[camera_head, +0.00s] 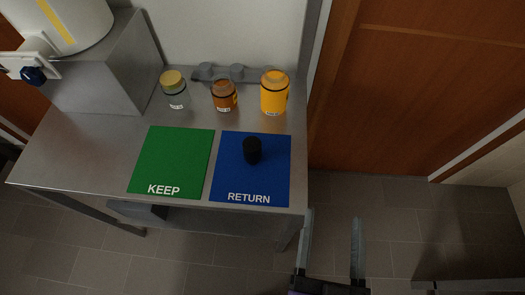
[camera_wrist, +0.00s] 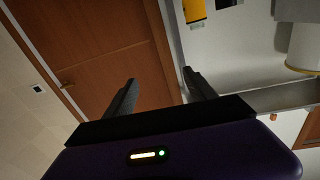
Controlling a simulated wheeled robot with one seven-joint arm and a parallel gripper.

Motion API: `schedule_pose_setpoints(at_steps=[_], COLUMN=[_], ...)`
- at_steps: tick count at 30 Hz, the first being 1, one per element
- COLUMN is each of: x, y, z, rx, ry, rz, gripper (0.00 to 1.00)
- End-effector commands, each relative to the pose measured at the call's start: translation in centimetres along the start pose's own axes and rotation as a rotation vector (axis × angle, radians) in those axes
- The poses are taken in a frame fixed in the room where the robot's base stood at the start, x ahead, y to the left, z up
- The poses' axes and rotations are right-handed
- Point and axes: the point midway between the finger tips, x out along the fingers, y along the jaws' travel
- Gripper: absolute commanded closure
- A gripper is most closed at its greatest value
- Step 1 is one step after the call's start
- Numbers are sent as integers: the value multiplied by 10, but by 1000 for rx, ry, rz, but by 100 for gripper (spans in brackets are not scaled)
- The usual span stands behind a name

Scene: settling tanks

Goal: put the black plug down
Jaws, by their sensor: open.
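The black plug (camera_head: 252,150) stands on the blue RETURN mat (camera_head: 229,186), in its upper half, on the metal table. In the head view my gripper (camera_head: 334,222) is off the right front edge of the table, over the floor, apart from the plug. Its two fingers are spread with nothing between them. In the wrist view my gripper (camera_wrist: 158,88) also shows open and empty. I cannot make out the plug in the wrist view.
The green KEEP mat (camera_head: 172,160) lies left of the blue one. A yellow-lidded jar (camera_head: 175,92), a brown jar (camera_head: 224,97) and an orange jar (camera_head: 273,93) stand behind the mats. A grey block (camera_head: 100,70) with a white tank stands at the left. A wooden door (camera_head: 415,90) is right.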

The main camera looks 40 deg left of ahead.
Motion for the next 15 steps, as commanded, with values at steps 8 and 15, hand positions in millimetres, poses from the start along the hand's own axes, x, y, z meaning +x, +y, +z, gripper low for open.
schedule_pose_setpoints(at_steps=[8, 15], x=[81, 121], y=[-108, -182], z=[2, 4], rx=[-22, -76], ry=[-36, -133], rz=[-207, -275], gripper=[36, 36])
